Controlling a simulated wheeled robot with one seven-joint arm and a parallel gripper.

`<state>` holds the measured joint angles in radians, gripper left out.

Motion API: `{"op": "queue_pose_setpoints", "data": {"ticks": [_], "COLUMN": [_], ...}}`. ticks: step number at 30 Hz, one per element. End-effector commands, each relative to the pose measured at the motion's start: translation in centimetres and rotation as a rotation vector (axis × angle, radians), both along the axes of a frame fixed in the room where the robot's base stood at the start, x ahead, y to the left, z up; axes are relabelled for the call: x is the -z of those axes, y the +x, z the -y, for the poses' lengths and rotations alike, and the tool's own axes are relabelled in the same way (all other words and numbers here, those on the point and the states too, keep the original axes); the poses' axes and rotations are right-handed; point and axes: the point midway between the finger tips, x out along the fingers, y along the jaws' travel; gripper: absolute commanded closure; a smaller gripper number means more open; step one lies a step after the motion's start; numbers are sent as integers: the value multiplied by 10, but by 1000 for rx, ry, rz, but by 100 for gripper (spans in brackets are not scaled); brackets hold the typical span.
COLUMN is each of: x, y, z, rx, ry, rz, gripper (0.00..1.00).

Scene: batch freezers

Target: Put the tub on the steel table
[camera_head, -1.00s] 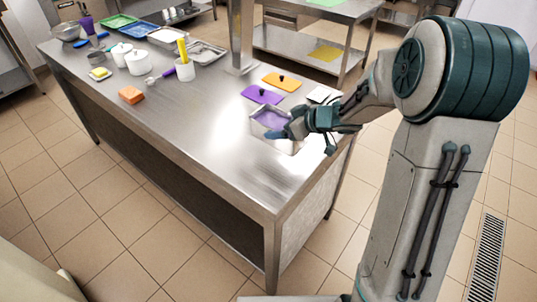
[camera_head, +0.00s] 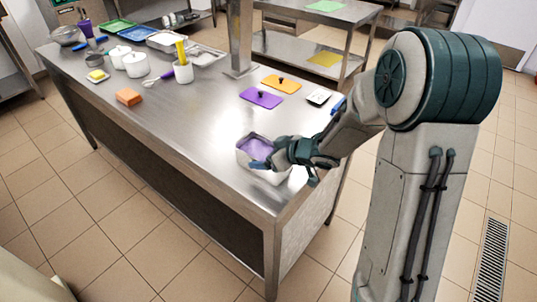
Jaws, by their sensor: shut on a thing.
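The tub (camera_head: 243,158), a pale rectangular container with purple contents, is over the right end of the steel table (camera_head: 205,130) in the head view. My gripper (camera_head: 272,160) comes in from the right and is shut on the tub's right side, hiding part of it. The tub looks about upright. I cannot tell whether its bottom touches the table top or hangs just above it.
Purple (camera_head: 261,98) and orange (camera_head: 282,83) lidlike plates and a small dark-topped tray (camera_head: 319,97) lie behind the tub. A steel post (camera_head: 240,35) rises mid-table. The table's middle front is clear.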

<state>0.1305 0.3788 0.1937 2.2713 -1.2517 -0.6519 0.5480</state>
Motion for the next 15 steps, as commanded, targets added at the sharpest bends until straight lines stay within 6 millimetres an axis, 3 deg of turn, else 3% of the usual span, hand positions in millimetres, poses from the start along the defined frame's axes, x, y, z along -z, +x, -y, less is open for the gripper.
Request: {"op": "queue_pose_setpoints", "data": {"ticks": [5, 6, 7, 15], "x": [3, 3, 3, 0], "y": [1, 0, 0, 0], "z": [0, 0, 0, 0], "rx": [0, 1, 1, -1], "ry": [2, 1, 1, 0], "rz": [2, 0, -1, 1], "gripper": [56, 5, 0, 0]}}
